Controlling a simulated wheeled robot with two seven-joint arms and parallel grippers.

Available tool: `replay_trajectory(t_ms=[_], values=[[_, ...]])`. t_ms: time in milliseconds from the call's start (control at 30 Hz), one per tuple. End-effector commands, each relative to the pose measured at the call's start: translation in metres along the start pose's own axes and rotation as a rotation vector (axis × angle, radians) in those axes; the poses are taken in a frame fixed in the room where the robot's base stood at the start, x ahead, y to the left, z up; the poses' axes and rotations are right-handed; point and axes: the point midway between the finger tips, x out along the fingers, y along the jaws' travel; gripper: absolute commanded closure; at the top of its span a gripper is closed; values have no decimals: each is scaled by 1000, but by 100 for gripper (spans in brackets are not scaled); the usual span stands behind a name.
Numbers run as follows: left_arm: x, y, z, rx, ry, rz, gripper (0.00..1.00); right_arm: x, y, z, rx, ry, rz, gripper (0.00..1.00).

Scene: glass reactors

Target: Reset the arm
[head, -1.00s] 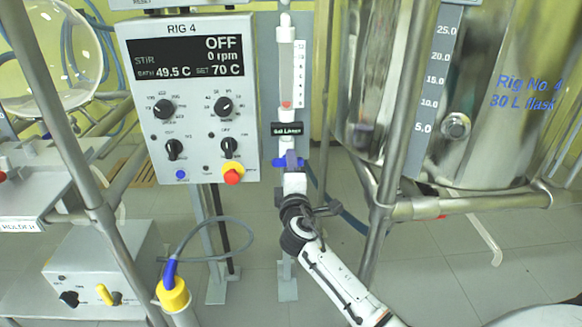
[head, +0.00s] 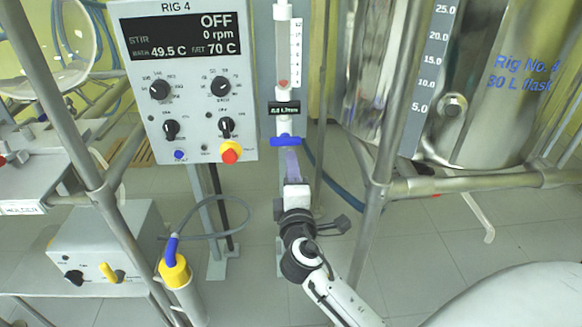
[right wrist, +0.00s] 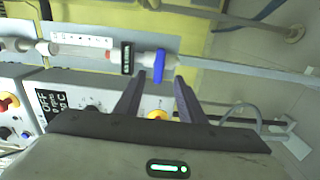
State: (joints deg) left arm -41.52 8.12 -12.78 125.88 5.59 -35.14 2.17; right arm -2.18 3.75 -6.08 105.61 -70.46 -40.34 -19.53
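My right arm comes up from the bottom centre in the head view. Its right gripper (head: 291,160) points up at the blue valve handle (head: 286,141) at the foot of the flowmeter tube (head: 283,60). In the right wrist view the two dark fingers of the gripper (right wrist: 157,84) stand apart with nothing between them. The blue handle (right wrist: 159,66) lies just beyond the fingertips and looks clear of them. My left gripper is not in view.
The RIG 4 control panel (head: 188,135), with knobs and a red-yellow button (head: 230,153), stands left of the gripper. A steel post (head: 376,200) and the large reactor vessel (head: 500,85) are to the right. A yellow-capped cylinder (head: 175,272) stands at lower left.

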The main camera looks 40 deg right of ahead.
Motion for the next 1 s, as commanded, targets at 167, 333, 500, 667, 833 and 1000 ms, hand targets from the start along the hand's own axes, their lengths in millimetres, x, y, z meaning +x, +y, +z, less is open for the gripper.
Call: replay_trajectory(t_ms=[167,333,500,667,833,1000], values=[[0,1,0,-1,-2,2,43,0,0,0,0,0,0,64],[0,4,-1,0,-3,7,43,0,-1,0,2,1,-2,64],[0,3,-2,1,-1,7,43,-21,-36,-3,111,46,-109,64],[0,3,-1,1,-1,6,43,-92,-115,-14,424,125,-408,64],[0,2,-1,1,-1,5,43,-188,-170,-30,790,138,-752,64],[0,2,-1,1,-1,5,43,-271,-189,-43,1082,83,-1030,64]])
